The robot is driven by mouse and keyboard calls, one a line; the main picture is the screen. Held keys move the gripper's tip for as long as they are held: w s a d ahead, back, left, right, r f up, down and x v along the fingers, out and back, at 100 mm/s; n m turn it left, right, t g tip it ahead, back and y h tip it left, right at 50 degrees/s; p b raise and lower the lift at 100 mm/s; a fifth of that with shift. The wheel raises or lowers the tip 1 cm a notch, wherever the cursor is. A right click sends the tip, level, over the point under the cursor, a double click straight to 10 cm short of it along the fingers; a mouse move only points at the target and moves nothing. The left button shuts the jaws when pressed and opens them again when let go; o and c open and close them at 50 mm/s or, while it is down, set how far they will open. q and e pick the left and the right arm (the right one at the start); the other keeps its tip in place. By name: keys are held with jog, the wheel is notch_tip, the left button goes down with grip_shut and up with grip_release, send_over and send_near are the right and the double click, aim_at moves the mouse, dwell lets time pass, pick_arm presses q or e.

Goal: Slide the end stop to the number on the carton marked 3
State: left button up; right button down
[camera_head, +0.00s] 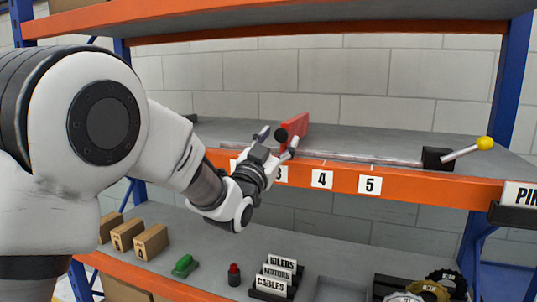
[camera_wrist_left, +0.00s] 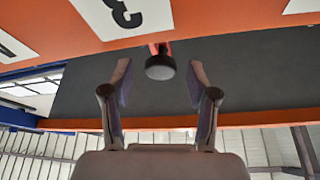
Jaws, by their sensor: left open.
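The end stop appears to be a red plate (camera_head: 296,125) with a black knob (camera_head: 281,135), standing on the rail (camera_head: 340,158) of the upper shelf. The knob also shows in the left wrist view (camera_wrist_left: 160,67), between and beyond the fingertips. My left gripper (camera_head: 276,145) is open at the shelf's front edge, one finger on each side of the knob. Contact cannot be told. The label 3 (camera_head: 281,173) is partly behind the gripper and shows upside down in the wrist view (camera_wrist_left: 125,14).
Labels 4 (camera_head: 321,179) and 5 (camera_head: 370,185) follow rightward along the orange beam. A black block (camera_head: 437,158) with a yellow-ended lever (camera_head: 484,143) sits at the rail's right. An orange shelf beam (camera_head: 200,15) runs overhead. Small parts and signs (camera_head: 272,284) stand below.

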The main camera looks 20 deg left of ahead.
pick_arm(q)
jog(key=v, duration=0.9)
jog(key=shift+f, duration=0.2)
jog(key=shift+s, duration=0.1)
notch_tip(320, 180, down, 37)
jog(key=a+n+g+y+b, duration=0.1)
jog(key=n+g+y+b, duration=0.1)
jog(key=g+b, duration=0.4)
jog(key=s+a+f+g+b, duration=0.1)
jog(key=s+f+g, duration=0.2)
jog(key=s+f, duration=0.5)
jog(key=s+a+f+g, duration=0.1)
jog(key=s+f+g, duration=0.3)
jog(key=f, duration=0.8)
jog(key=s+f+n+g, duration=0.1)
jog(key=s+f+g, duration=0.2)
jog(key=s, duration=0.4)
jog(key=s+f+n+g+b, duration=0.1)
jog(key=s+f+g, duration=0.2)
jog(key=s, duration=0.5)
jog(key=s+f+n+g+y, duration=0.1)
jog(key=s+f+g, duration=0.2)
jog(key=s+f, duration=0.2)
jog(key=s, duration=0.2)
jog(key=shift+s+a+f+b, duration=0.25)
jog(key=shift+s+a+b, duration=0.05)
jog(key=shift+a, duration=0.1)
